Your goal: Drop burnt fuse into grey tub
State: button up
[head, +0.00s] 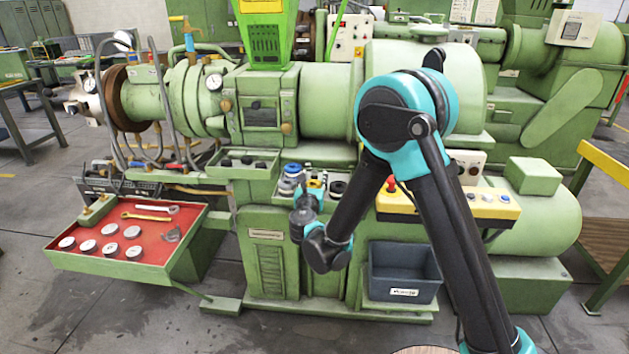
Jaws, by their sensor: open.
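The grey tub (384,287) stands low against the front of the green machine, right of my wrist. It has a white label on its front wall, and I see no fuse in it. My gripper (312,188) is at the end of my arm, above and left of the tub, over a small ledge with several small parts. It is open, but its fingers are small and partly hidden by my wrist. I cannot pick out the burnt fuse; it may be among the small parts on the ledge, partly covered by my wrist.
A blue-topped part (292,169) and a dark ring (338,187) sit on the ledge. A red-topped tray table (150,227) with round gauges and wrenches stands at left. A yellow control box (470,205) with a red button juts out above the tub. Floor in front is clear.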

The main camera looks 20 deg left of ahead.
aim_at(314, 171)
jog(key=x, duration=0.4)
jog(key=shift+w+a+f, duration=0.1)
jog(key=shift+w+a, duration=0.1)
jog(key=shift+w, duration=0.1)
jog(key=shift+c, duration=0.2)
grip_shut()
